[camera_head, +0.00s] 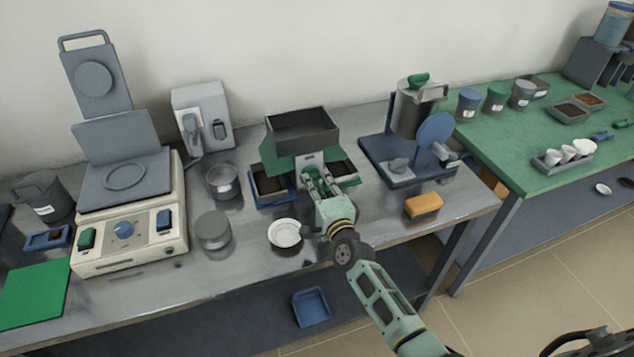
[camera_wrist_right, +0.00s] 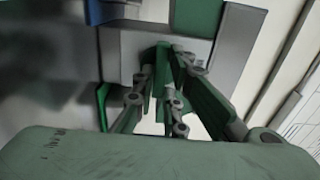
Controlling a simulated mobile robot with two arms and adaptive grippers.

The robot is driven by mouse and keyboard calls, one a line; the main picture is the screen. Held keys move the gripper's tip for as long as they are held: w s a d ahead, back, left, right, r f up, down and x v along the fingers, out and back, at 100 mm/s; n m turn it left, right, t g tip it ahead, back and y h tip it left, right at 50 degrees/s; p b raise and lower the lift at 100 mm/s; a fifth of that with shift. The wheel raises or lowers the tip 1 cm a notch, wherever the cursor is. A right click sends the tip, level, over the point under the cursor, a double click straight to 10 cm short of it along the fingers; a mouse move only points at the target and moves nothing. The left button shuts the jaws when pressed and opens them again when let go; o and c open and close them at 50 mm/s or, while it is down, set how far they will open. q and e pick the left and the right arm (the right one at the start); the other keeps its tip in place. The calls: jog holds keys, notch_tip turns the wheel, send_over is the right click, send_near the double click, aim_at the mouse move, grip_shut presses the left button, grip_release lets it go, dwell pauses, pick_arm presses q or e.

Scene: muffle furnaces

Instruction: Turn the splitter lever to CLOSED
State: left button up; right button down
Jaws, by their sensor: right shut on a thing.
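The splitter (camera_head: 302,130) stands at the back middle of the grey bench, with a dark open hopper on top and green sides. A dark pan sits at each side under it. My right gripper (camera_head: 314,178) reaches the splitter's pale front plate (camera_head: 309,160), where the lever sits. Its fingers are shut on the lever, which they mostly hide; its position cannot be told. In the right wrist view the gripper's fingers (camera_wrist_right: 172,95) are close together against the splitter's front. My left gripper is not in view.
A white dish (camera_head: 285,234) and a grey lidded tin (camera_head: 213,230) lie left of my right arm.

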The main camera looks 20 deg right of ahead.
jog(key=shift+f, duration=0.1)
dwell(0.4)
jog(key=c, duration=1.8)
grip_release()
jog(key=s, duration=1.2)
jog(key=shift+d, duration=0.15)
jog(key=shift+s, duration=0.1)
